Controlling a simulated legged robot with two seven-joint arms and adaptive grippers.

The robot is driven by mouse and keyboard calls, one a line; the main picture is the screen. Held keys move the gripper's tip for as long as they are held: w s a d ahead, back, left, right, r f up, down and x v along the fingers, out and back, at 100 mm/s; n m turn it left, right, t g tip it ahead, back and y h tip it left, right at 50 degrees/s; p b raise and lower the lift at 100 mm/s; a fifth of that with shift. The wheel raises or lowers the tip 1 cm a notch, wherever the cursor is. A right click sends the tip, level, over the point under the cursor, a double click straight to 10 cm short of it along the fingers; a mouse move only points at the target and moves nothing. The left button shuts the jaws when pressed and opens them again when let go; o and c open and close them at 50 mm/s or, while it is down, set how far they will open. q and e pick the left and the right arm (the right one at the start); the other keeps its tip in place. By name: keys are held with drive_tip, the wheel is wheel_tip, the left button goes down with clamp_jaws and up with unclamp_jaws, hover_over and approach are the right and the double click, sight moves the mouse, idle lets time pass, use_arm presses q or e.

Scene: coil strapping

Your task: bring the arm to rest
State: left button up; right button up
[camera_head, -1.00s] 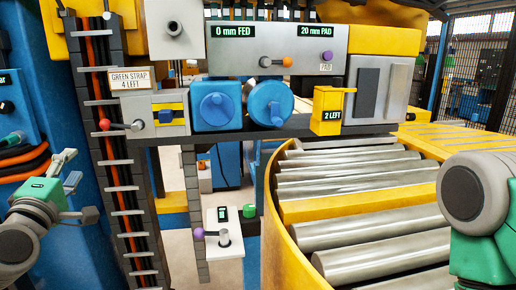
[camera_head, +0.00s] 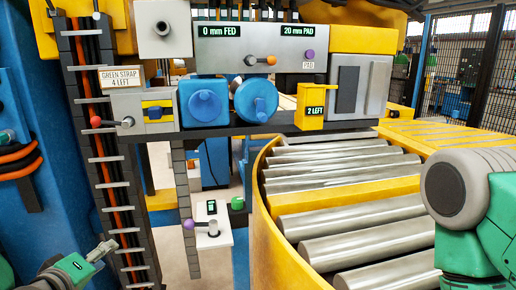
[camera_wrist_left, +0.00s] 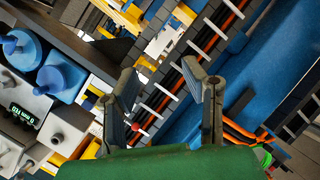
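My left gripper (camera_head: 102,250) is low at the left of the head view, in front of the cable ladder. In the left wrist view its two fingers (camera_wrist_left: 158,72) stand apart with nothing between them, so it is open and empty. It appears clear of the strapping machine. A green and grey part of my right arm (camera_head: 470,205) shows at the right edge of the head view. My right gripper is out of view.
The strapping head has blue knobs (camera_head: 205,105) and a display panel (camera_head: 250,47). The dark cable ladder (camera_head: 105,150) is close behind my left gripper. A yellow-edged roller conveyor (camera_head: 345,205) fills the middle right. A small lever box (camera_head: 212,232) stands below the machine.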

use_arm(q)
drive_tip(key=s+d+f+m+g, duration=0.35)
drive_tip(key=s+f, duration=0.25)
drive_tip(key=f, duration=0.5)
drive_tip(key=s+d+f+m+g, duration=0.1)
drive_tip(key=s+f+m+g, duration=0.2)
drive_tip(key=s, duration=0.8)
drive_tip(key=s+f+m+g, duration=0.4)
drive_tip(key=s+f+g, duration=0.2)
drive_tip(key=s+f, duration=0.5)
drive_tip(key=shift+s+d+f+g+b, duration=0.3)
drive_tip(key=shift+d+f+g+b, duration=0.05)
drive_tip(key=shift+f, duration=0.1)
drive_tip(key=shift+a+m, duration=0.15)
drive_tip(key=shift+m, duration=0.1)
